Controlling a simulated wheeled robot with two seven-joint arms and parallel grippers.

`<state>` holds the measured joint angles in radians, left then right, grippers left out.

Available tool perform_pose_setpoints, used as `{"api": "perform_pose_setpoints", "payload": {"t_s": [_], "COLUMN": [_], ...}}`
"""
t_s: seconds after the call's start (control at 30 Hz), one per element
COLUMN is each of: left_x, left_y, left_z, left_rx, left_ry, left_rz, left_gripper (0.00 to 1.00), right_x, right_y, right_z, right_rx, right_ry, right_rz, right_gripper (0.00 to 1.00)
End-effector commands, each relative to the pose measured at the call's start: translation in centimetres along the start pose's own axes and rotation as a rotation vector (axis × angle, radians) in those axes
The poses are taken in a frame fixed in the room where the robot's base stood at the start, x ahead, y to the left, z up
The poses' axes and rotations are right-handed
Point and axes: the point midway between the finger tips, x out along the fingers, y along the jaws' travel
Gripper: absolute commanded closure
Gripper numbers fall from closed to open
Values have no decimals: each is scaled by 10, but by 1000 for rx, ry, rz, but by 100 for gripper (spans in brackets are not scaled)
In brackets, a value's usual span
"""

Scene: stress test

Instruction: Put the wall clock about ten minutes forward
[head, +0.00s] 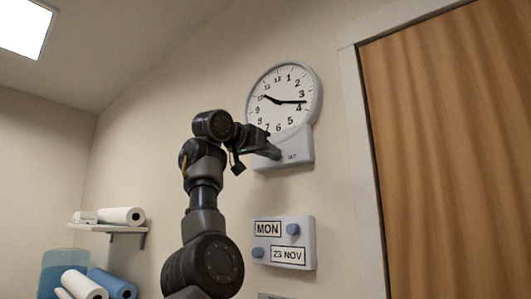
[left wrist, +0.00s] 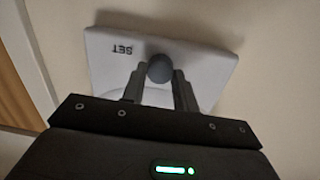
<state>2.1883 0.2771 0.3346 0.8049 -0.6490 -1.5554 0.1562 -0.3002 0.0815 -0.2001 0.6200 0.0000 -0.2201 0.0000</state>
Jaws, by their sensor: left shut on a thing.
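The round white wall clock (head: 284,88) hangs on the wall in the head view. Its short hand points near 10 and its long hand lies between 3 and 4. Below the dial is a pale housing (head: 299,146) marked SET, which also shows in the left wrist view (left wrist: 205,65). A round grey knob (left wrist: 160,68) stands out from this housing. My left gripper (head: 270,150) reaches it from the left and is shut on the knob, one finger on each side. In the head view the gripper hides the knob. My right gripper is not in view.
A calendar panel (head: 283,265) reading MON and 23 NOV, with two blue-grey knobs, is below the clock. A wooden door (head: 455,150) with a pale frame is at the right. A shelf (head: 110,228) with rolls is at the left.

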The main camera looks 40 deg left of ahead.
Motion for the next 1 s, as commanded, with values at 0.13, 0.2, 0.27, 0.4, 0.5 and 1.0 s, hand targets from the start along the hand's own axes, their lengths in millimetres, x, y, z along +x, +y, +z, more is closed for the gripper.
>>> {"api": "perform_pose_setpoints", "payload": {"t_s": [0.13, 0.2, 0.27, 0.4, 0.5, 1.0], "left_x": [1, 1, 0, 0, 0, -78], "left_y": [0, 0, 0, 0, 0, 0], "left_z": [1, 1, 1, 0, 0, 4], "left_rx": [0, -1, -1, -1, -1, -1], "left_ry": [-4, -3, -2, -1, 0, 2], "left_rz": [1, 1, 0, 0, 0, 0], "left_gripper": [63, 54, 49, 49, 49, 49], "right_x": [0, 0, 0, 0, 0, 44], "right_y": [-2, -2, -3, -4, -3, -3], "right_z": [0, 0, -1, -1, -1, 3], "right_rx": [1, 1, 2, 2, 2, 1], "right_ry": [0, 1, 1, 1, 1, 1], "right_rz": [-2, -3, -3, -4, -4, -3], "right_gripper": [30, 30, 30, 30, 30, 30]}}
